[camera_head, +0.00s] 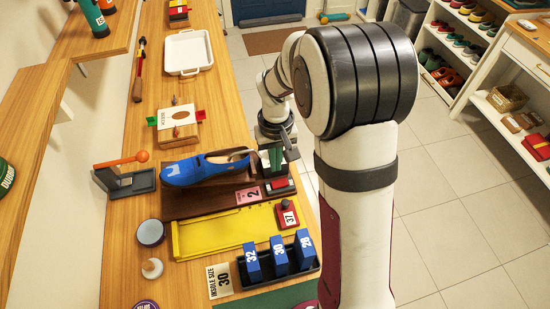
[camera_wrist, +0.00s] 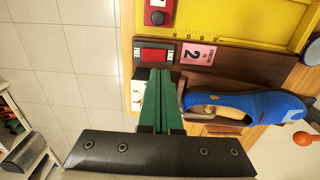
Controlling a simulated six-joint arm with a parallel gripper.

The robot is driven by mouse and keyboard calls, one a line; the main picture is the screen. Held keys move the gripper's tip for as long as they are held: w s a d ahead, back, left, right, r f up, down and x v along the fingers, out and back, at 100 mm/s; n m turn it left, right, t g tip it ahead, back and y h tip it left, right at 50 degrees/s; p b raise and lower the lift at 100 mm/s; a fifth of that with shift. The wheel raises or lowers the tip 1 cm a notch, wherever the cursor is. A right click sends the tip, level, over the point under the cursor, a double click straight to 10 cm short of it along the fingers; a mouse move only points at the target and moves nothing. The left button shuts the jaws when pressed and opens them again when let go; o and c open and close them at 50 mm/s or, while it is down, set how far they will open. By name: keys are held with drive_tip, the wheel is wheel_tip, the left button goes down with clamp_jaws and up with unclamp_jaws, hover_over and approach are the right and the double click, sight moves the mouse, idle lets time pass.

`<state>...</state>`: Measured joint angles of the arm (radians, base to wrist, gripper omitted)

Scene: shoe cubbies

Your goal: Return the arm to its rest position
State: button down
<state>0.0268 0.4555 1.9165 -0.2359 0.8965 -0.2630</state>
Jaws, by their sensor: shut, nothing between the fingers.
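My gripper (camera_head: 273,158) hangs over the right end of the wooden bench, beside the heel of a blue shoe (camera_head: 192,170). In the wrist view its green fingers (camera_wrist: 157,95) are together with nothing between them. The blue shoe (camera_wrist: 262,107) lies to the right of the fingers there, apart from them in the picture. My arm comes in from the right and crosses in front of the floor and the bench's right edge.
Shoe shelves (camera_head: 445,52) stand at the far right. Tiled floor lies open between.

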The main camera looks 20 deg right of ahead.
drive_tip(key=s+a+r+m, duration=0.1)
drive_tip(key=s+r+m, duration=0.1)
drive_tip(key=s, duration=0.6)
drive_tip(key=s+a+r+m+y, duration=0.1)
drive_tip(key=s+a+r, duration=0.1)
drive_tip(key=s+r, duration=0.3)
drive_tip(key=s+a+r+m, duration=0.1)
drive_tip(key=s+r+m, duration=0.1)
drive_tip(key=s, duration=0.9)
drive_tip(key=shift+s+a+r+m+y, duration=0.3)
drive_tip(key=shift+s+r+y, duration=0.1)
drive_tip(key=shift+r, duration=0.45)
